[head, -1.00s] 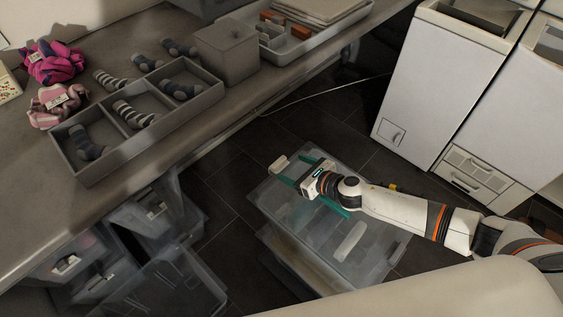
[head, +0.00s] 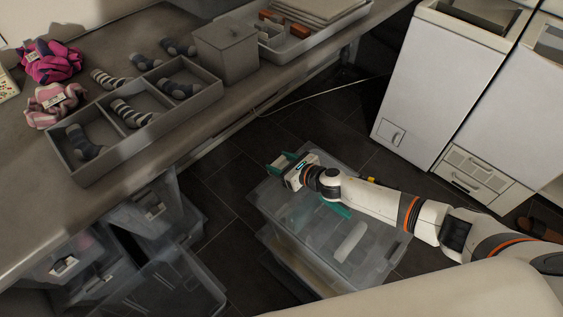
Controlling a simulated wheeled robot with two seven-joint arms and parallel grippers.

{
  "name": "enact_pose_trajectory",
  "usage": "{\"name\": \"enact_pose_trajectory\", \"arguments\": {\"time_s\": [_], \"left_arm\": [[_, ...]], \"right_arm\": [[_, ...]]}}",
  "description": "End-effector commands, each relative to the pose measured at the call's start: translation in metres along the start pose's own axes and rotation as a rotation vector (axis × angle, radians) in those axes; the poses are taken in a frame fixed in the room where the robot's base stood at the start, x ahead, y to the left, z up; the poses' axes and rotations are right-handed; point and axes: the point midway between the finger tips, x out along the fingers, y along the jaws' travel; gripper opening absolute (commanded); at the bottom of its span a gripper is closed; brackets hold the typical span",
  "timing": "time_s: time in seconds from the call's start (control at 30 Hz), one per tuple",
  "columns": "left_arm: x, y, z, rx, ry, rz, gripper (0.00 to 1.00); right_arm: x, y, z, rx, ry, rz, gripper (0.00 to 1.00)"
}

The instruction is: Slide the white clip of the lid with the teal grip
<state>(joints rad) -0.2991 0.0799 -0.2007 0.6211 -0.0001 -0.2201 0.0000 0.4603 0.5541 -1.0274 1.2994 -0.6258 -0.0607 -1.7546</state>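The clear lid (head: 370,255) with the teal grip (head: 336,208) lies on a transparent box on the floor. A white clip (head: 350,242) is on its near side. The far-side white clip seen earlier is now mostly hidden by my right gripper. My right gripper (head: 281,163), with teal fingers, is at the lid's far left edge. Its fingers look apart, over the place of that clip; contact cannot be told. My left gripper is not in view.
Clear bins (head: 150,212) stand under the table (head: 210,115) at the left. A grey divided tray (head: 172,123) with socks is on the table. A white cabinet (head: 440,75) stands at the right. Dark floor lies around the box.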

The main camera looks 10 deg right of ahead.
Motion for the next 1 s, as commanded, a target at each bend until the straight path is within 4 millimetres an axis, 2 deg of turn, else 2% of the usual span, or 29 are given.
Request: {"name": "enact_pose_trajectory", "arguments": {"time_s": [0.03, 0.1, 0.4, 0.6, 0.63, 0.7, 0.77, 1.0], "left_arm": [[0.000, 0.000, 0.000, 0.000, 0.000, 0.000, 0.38], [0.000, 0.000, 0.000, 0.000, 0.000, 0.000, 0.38], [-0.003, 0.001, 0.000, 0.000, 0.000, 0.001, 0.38], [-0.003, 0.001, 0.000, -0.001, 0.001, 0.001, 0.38], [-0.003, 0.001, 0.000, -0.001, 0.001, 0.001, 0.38], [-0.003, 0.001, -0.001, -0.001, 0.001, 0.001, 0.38], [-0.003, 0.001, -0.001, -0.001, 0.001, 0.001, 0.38], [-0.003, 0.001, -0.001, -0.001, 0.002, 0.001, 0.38]], "right_arm": [[0.000, 0.000, 0.000, 0.000, 0.000, 0.000, 0.24], [0.000, 0.000, 0.000, 0.000, 0.000, 0.000, 0.13], [-0.020, 0.000, 0.008, -0.001, -0.001, 0.000, 0.12], [-0.019, 0.000, 0.008, -0.001, 0.000, 0.000, 0.12], [-0.019, 0.000, 0.008, -0.001, 0.000, 0.000, 0.56], [-0.018, 0.000, 0.008, -0.001, 0.000, 0.000, 0.68], [-0.018, 0.000, 0.008, 0.000, 0.000, 0.000, 0.76], [-0.018, 0.000, 0.007, 0.000, 0.000, 0.000, 0.76]]}}
